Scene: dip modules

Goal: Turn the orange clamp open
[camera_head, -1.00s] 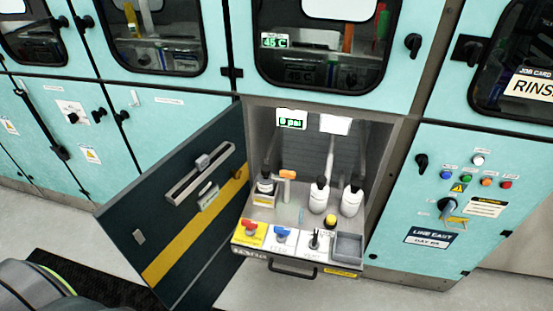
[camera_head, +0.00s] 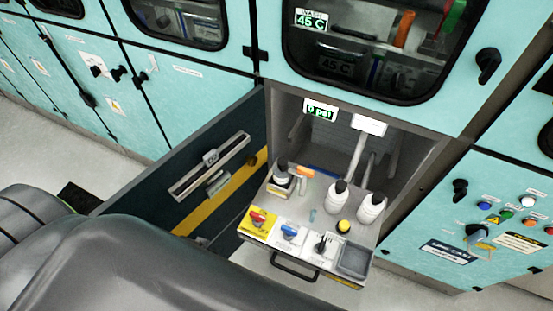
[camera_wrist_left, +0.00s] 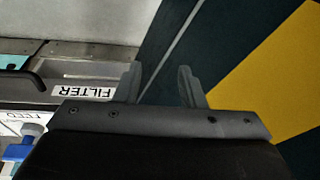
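The orange clamp (camera_head: 304,172) shows as a small orange handle at the back of the pull-out tray in the head view, between a bottle at its left and two white bottles at its right. My left gripper (camera_wrist_left: 160,85) is open and empty in the left wrist view, near a label reading FILTER and the dark door panel. The orange clamp does not show in that view. In the head view my left arm fills the lower left and its gripper is not seen. My right gripper is in neither view.
The pull-out tray (camera_head: 356,261) holds a red-handled valve (camera_head: 258,217), a blue-handled valve (camera_head: 290,232), a black toggle (camera_head: 321,243) and a yellow knob (camera_head: 343,227). A dark door with a yellow stripe (camera_head: 208,205) stands open at its left. A display (camera_head: 321,110) reads 0 psi.

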